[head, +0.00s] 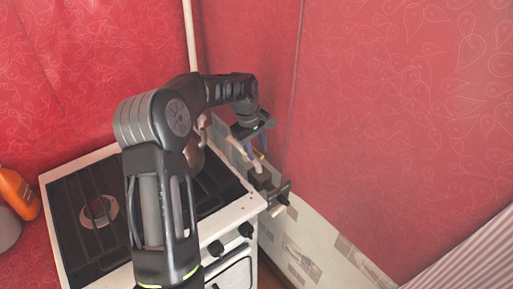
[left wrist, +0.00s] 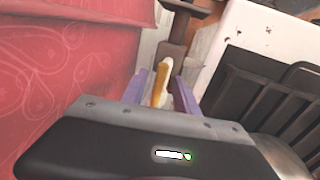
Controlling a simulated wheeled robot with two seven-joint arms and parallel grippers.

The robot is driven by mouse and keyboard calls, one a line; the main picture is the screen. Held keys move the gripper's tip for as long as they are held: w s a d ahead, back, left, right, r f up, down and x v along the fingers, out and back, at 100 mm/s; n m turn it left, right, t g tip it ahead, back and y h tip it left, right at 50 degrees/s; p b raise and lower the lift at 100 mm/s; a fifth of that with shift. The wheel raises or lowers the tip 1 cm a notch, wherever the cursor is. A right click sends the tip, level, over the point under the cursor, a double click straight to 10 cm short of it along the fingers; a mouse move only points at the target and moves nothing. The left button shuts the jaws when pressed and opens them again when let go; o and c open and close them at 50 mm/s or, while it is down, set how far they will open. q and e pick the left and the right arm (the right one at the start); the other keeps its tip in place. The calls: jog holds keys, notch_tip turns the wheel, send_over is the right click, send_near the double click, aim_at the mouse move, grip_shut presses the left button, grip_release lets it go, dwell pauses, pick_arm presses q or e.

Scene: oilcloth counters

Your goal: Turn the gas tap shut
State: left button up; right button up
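The gas tap's yellow lever (left wrist: 160,84) shows in the left wrist view between the two purple fingers of my left gripper (left wrist: 161,92). Bare space shows on both sides of it, so the gripper looks open and not closed on it. A small part of the yellow lever (head: 259,156) shows by the fingers. A dark pipe fitting (left wrist: 176,45) lies beyond the lever. How deep the fingers reach around the lever is hard to tell. My right gripper is not in view.
A white gas stove (head: 232,211) with dark grates stands under my left arm, with black knobs in front. A red patterned wall (head: 400,110) and pale tiles (head: 300,245) close in on the right. An orange bottle (head: 17,193) stands at the far left.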

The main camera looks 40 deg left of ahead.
pick_arm(q)
grip_shut()
dwell(0.3)
dwell(1.1)
